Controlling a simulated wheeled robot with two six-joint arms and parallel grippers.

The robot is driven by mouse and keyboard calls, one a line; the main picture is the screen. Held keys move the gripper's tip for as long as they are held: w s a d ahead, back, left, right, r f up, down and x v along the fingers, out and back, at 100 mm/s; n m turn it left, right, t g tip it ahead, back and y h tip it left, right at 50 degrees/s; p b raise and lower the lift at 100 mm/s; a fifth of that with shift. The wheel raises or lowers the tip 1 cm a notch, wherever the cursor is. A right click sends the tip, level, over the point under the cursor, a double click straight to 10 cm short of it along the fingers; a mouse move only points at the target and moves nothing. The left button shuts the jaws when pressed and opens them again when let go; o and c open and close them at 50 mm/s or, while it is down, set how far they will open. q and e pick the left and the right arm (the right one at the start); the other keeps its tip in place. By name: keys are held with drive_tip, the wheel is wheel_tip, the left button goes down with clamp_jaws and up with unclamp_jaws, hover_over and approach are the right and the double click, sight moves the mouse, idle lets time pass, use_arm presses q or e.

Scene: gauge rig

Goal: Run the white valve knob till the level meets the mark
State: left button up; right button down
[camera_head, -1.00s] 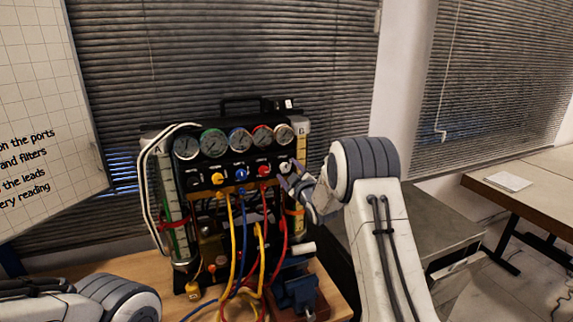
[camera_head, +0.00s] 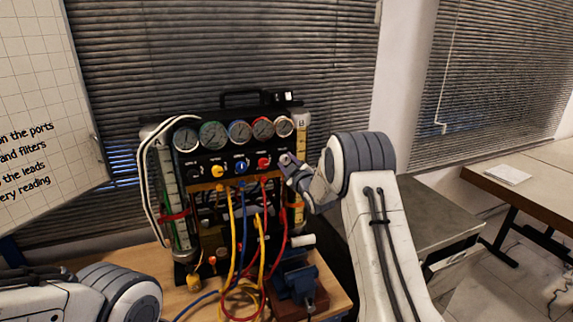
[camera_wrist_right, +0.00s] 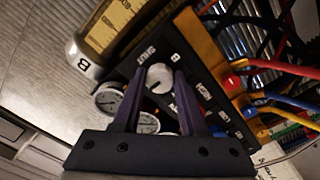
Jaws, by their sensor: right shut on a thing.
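The white valve knob (camera_head: 285,158) is at the right end of the knob row on the black gauge rig (camera_head: 207,168). In the right wrist view the white knob (camera_wrist_right: 159,77) sits between the fingertips of my right gripper (camera_wrist_right: 158,76), which is shut on it. In the head view my right gripper (camera_head: 287,164) reaches it from the right. The sight tube marked B (camera_head: 300,150) is partly hidden by my right gripper. The tube marked A (camera_head: 168,185) has a red band. I cannot make out the liquid level in either. My left gripper is out of view.
Several round gauges (camera_head: 238,132) line the rig above yellow, blue and red knobs. Coloured hoses (camera_head: 231,245) hang in front, near a blue vise (camera_head: 297,283) on the wooden bench. Blinds stand behind; a grey cabinet (camera_head: 440,215) is at the right.

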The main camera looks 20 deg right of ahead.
drive_tip(key=shift+f+m+b, duration=0.2)
drive_tip(key=shift+m+b, duration=0.3)
drive_tip(key=shift+b, duration=0.2)
drive_tip(key=m+b, duration=0.5)
drive_tip(key=m, duration=0.2)
drive_tip(key=m+b, duration=0.1)
drive_tip(key=m, duration=0.3)
drive_tip(key=shift+r+m, duration=0.15)
drive_tip(key=shift+m, duration=0.15)
drive_tip(key=m, duration=0.4)
drive_tip(key=shift+m, duration=0.4)
drive_tip(key=shift+c, duration=2.2)
unclamp_jaws()
